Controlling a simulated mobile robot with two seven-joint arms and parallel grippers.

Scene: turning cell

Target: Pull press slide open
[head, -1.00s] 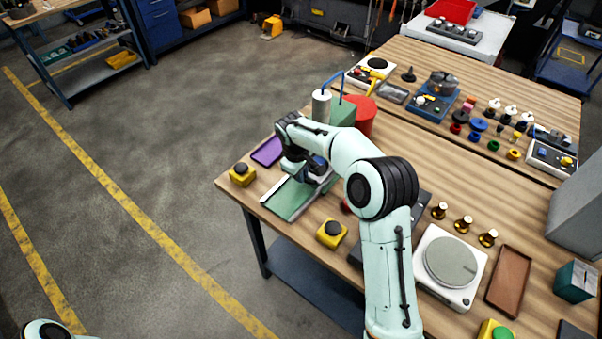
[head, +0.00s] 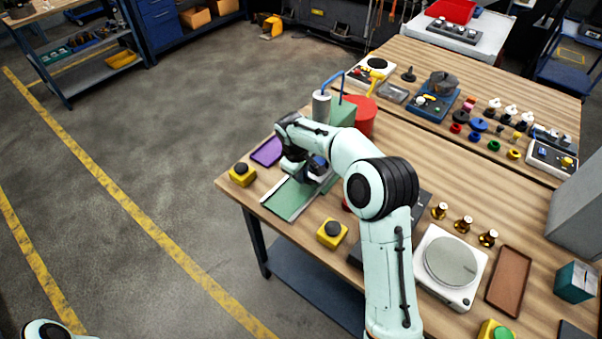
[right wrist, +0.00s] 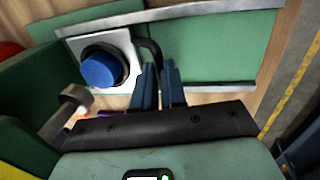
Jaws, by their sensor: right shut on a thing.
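The press is a green block (head: 343,112) with a grey cylinder and a blue lever, at the back left of the wooden bench. Its green slide bed (head: 290,199) with pale metal rails reaches towards the bench's front edge. In the right wrist view, a metal slide plate (right wrist: 125,48) carries a blue round part (right wrist: 99,71) and a black handle (right wrist: 152,54) between the rails. My right gripper (right wrist: 158,68) is shut on the black handle. In the head view, my right gripper (head: 312,174) is over the bed, its fingertips hardly visible. My left gripper is out of view.
Yellow boxes with black buttons stand either side of the bed, one left (head: 242,174) and one right (head: 332,233). A purple tray (head: 268,151) lies behind, and a red drum (head: 359,116) stands beside the press. The floor in front of the bench is clear.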

